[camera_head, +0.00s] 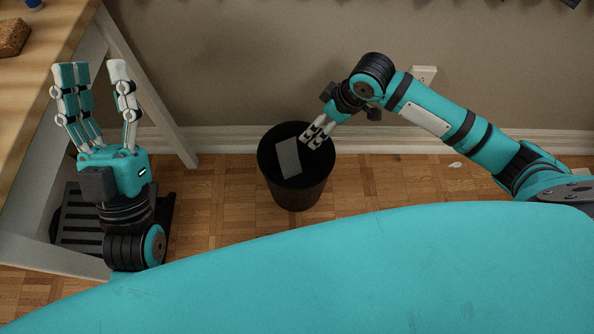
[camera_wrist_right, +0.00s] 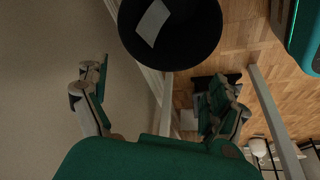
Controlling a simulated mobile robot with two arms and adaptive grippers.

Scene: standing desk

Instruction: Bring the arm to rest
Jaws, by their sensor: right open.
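My right arm reaches in from the right in the head view, and its gripper (camera_head: 318,132) is open and empty over the right side of the rim of a black bin (camera_head: 297,198). The right wrist view shows its fingers (camera_wrist_right: 158,82) spread apart, with the bin (camera_wrist_right: 195,52) beyond them. A flat grey rectangular piece (camera_head: 289,158) lies inside the bin, and it also shows in the wrist view (camera_wrist_right: 152,22). My left gripper (camera_head: 95,75) points up at the left, open and empty, beside the desk.
The wooden desk top (camera_head: 45,60) stands at the left on pale legs, with a brown block (camera_head: 13,36) on it. A black slatted object (camera_head: 85,220) sits on the floor below. A wall with a socket (camera_head: 424,75) is behind the bin.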

